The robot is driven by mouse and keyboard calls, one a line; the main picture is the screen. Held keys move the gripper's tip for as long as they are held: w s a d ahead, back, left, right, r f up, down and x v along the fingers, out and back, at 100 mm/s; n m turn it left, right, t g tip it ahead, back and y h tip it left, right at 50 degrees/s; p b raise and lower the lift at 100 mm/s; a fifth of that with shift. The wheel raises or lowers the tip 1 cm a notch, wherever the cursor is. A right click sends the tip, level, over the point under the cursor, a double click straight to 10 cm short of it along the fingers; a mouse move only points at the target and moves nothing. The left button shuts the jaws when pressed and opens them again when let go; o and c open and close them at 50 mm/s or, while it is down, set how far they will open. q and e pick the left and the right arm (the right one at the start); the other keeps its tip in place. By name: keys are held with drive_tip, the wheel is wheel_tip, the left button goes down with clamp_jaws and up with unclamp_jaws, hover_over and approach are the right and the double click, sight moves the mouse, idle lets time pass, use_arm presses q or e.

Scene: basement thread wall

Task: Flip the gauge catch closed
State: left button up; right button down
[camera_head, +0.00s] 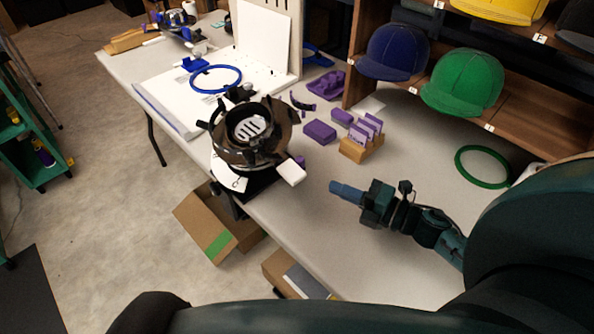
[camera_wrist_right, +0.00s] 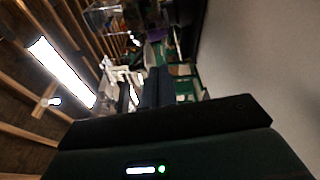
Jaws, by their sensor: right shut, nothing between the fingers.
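The cap gauge (camera_head: 251,135), a dark round frame with a pale slotted centre, stands near the table's left edge in the head view. A white tab (camera_head: 291,172) sticks out at its lower right, and it looks like the catch. I cannot tell the exact angle of this tab. My right gripper (camera_head: 336,187) is shut and empty, with its blue-grey fingertips pointing left, a little right of the white tab and apart from it. Its fingers also show in the right wrist view (camera_wrist_right: 155,85). My left gripper is out of view.
Purple blocks (camera_head: 320,131) and a wooden card holder (camera_head: 361,148) stand behind my right gripper. A green ring (camera_head: 483,167) lies at the right. Blue (camera_head: 393,53) and green (camera_head: 463,82) caps sit on a shelf. The table (camera_head: 325,235) is clear in front.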

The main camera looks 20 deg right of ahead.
use_arm(q)
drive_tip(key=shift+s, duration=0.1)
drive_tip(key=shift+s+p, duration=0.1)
drive_tip(key=shift+p, duration=0.25)
use_arm(e)
drive_tip(key=x, duration=1)
drive_tip(key=shift+d, duration=0.1)
drive_tip(key=shift+w+d+r+n+g+y, duration=0.1)
drive_tip(key=shift+d+n+g+y, duration=0.1)
drive_tip(key=shift+n+g+y, duration=0.15)
